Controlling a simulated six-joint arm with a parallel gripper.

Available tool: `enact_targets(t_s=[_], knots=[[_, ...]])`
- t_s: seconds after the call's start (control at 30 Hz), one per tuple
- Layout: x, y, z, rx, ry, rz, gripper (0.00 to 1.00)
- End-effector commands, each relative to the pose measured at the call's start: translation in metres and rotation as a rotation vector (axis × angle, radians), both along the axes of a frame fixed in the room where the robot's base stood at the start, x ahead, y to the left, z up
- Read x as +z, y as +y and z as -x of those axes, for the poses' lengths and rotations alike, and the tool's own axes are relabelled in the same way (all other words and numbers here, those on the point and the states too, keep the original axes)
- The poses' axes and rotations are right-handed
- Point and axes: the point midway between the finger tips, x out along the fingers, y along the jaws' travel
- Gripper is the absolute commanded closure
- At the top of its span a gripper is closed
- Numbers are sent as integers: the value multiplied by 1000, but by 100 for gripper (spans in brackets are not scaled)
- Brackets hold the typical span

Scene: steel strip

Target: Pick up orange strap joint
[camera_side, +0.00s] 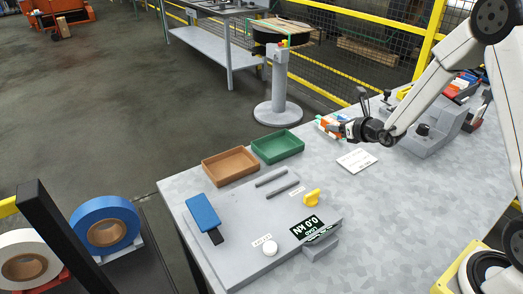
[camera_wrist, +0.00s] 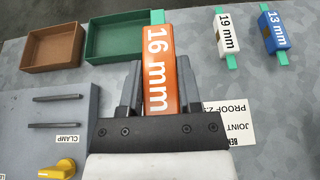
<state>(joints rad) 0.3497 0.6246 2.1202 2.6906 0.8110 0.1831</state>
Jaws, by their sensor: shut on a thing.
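The orange strap joint (camera_wrist: 159,70), marked "16 mm", is between the two fingers of my gripper (camera_wrist: 158,88) in the wrist view. My gripper is shut on it, and its far end sticks out past the fingertips. In the side view my gripper (camera_side: 345,127) is at the far edge of the table, with the orange joint partly visible at its tip. A white joint marked "19 mm" (camera_wrist: 228,32) and a blue joint marked "13 mm" (camera_wrist: 273,32) lie to the right in the wrist view, each with green ends.
A brown tray (camera_side: 229,165) and a green tray (camera_side: 277,147) stand left of my gripper. The grey bench unit (camera_side: 255,215) has rods, a yellow knob (camera_side: 312,198) and a load display (camera_side: 307,228). A white label (camera_side: 357,160) lies on the table. Clear table surface lies in front.

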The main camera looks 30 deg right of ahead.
Motion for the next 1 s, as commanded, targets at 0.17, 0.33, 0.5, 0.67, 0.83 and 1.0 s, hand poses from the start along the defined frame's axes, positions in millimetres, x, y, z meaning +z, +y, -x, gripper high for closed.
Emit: enact_targets(t_s=[0.17, 0.33, 0.5, 0.67, 0.83, 1.0], knots=[[7, 3, 13, 0, -2, 0, 100], [9, 4, 18, 0, -2, 0, 100], [9, 4, 19, 0, -1, 0, 100], [9, 4, 18, 0, -1, 0, 100], [9, 4, 18, 0, -1, 0, 100], [9, 4, 18, 0, -1, 0, 100]])
